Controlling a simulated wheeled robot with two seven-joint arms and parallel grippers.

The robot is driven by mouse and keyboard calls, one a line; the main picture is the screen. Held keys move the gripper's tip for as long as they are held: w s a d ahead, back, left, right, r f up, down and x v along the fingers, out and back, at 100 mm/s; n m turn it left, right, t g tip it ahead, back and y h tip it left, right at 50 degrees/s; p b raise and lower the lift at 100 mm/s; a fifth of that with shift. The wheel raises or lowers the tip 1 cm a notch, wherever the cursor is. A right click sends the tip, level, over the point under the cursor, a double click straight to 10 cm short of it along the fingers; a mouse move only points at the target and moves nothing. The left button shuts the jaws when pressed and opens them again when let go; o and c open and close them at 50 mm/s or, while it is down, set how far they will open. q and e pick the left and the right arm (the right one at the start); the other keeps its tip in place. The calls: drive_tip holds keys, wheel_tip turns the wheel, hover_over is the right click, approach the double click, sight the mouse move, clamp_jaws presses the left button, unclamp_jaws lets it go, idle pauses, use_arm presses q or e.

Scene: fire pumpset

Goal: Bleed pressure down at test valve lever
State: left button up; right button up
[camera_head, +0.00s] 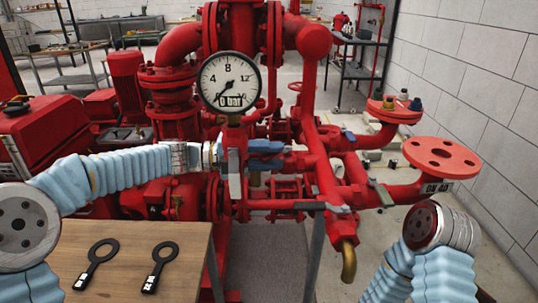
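The pressure gauge (229,82) stands upright at the centre; its display reads 0 bar and its needle points to the lower left. Below it, my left gripper (283,155) reaches in from the left among the red pipes. Its two blue fingers point right with a narrow gap between them, and I see nothing held there. A grey lever (322,207) sits above a brass spout (348,262), right of and below my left gripper, apart from it. Another grey lever (381,193) lies further right. I cannot tell which is the test valve lever. My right gripper is out of view.
Red pipes (309,110) crowd the centre. A flange marked DN 40 (442,158) juts out at the right. A wooden table (180,240) at the lower left holds two black ring-ended tools (97,265). A block wall (480,75) bounds the right.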

use_arm(q)
drive_tip(key=shift+c, duration=0.4)
clamp_jaws()
